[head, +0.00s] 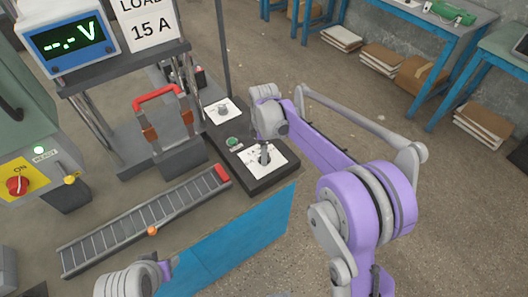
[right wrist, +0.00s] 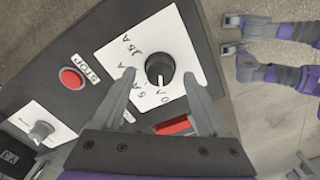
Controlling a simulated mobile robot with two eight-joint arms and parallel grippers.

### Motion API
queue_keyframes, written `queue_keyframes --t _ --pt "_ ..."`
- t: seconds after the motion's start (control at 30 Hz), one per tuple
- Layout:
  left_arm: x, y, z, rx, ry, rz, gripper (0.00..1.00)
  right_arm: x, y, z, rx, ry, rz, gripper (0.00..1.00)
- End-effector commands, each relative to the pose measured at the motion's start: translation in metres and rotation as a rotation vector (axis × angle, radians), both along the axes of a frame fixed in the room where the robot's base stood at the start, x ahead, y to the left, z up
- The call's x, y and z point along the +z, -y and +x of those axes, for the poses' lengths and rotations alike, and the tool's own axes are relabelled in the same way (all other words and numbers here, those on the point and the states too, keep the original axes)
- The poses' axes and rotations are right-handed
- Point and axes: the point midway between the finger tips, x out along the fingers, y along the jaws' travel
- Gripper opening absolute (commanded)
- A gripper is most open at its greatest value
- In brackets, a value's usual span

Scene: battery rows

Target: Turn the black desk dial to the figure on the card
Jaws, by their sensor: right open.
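The black dial (right wrist: 160,67) sits on a white plate (right wrist: 183,38) with handwritten marks, among them 15 A, 5 A and 0. Its white pointer line faces down in the right wrist view, near the 0. My right gripper (right wrist: 159,74) is open, with one finger on either side of the dial and gaps visible between. In the head view the right wrist is over the desk box, and the dial cannot be clearly told from the fingers. The card (head: 151,32) reads LOAD 15 A. Part of my left arm shows at bottom left; its fingers do not show.
The black box (head: 262,184) also carries a smaller knob (head: 223,110) and a green button (head: 232,142). A red STOP button (right wrist: 72,78) shows in the right wrist view. A meter (head: 68,42) reads --.- V. A red-handled switch (head: 158,95) and a slotted rack (head: 145,222) stand nearby.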

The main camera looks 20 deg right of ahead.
Motion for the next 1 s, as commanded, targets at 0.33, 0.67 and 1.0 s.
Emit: queue_keyframes --t 0.33,0.67,1.0 --pt "-0.0004 0.0000 -0.0001 0.000 0.000 0.000 0.50 -0.0063 0.0002 -0.0001 -0.001 0.000 0.000 0.77" --pt "-0.0004 0.0000 -0.0001 0.000 0.000 0.000 0.50 -0.0061 0.0001 -0.0001 -0.001 0.000 0.000 0.23" --pt "-0.0004 0.0000 0.0000 0.000 0.000 0.000 0.50 -0.0060 0.0001 -0.0001 -0.007 0.000 0.000 0.00"
